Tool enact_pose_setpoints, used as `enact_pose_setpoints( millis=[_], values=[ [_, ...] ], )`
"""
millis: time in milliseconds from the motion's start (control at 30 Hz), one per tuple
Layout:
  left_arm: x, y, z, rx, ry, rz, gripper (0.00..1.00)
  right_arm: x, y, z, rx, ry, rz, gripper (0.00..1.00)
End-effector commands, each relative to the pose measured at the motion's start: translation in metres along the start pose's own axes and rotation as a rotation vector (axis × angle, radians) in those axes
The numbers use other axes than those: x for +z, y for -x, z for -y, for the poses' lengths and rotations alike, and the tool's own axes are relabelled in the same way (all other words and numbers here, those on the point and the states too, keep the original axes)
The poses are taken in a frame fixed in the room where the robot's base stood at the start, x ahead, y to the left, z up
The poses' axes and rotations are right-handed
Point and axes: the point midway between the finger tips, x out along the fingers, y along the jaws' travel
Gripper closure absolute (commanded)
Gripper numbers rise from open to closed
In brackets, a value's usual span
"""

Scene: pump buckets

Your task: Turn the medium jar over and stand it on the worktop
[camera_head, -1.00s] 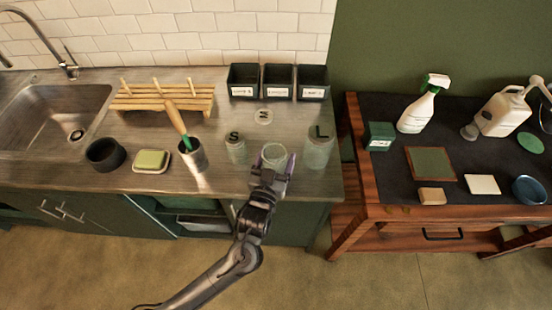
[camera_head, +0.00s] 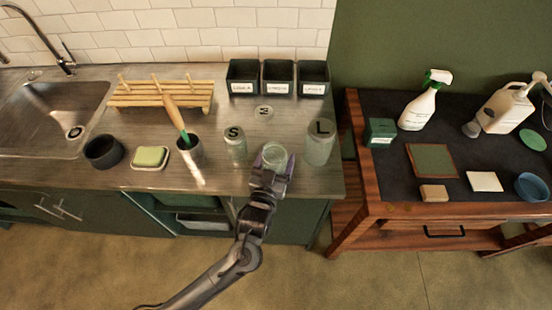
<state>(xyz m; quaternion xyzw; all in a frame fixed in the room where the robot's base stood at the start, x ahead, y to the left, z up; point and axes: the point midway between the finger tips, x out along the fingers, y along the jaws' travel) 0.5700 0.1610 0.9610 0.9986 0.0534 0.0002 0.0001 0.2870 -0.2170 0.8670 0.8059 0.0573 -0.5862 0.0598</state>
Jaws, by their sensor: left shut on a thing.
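The medium jar (camera_head: 275,155) is clear glass and shows near the worktop's front edge, between the small jar marked S (camera_head: 235,148) and the large jar marked L (camera_head: 319,147). A round rim faces up towards the camera. My left gripper (camera_head: 272,164) is shut on the medium jar from the front and hides its lower part. I cannot tell whether the jar touches the worktop (camera_head: 215,177). My right gripper is not in view.
Three black labelled bins (camera_head: 278,78) stand against the wall. Bare worktop lies left of the jars.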

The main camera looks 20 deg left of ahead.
Motion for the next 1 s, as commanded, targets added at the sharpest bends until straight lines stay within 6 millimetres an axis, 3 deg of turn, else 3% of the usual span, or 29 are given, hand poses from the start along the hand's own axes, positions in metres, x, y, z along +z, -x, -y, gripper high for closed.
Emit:
enact_pose_setpoints(
  millis=[167,200,333,667,1000],
  values=[
    [0.003,0.0,0.0,0.0,0.001,-0.001,0.6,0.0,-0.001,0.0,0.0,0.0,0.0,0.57],
    [0.003,0.0,0.0,0.0,0.001,-0.001,0.2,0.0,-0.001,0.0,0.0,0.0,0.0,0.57],
    [0.003,0.0,0.0,0.0,0.0,-0.001,0.0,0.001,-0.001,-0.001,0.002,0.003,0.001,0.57],
    [0.004,0.004,0.0,0.0,0.0,0.002,0.0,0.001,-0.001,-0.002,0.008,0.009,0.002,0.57],
    [0.004,0.051,0.0,0.001,0.002,0.003,0.0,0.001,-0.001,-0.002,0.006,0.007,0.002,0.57]
  ],
)
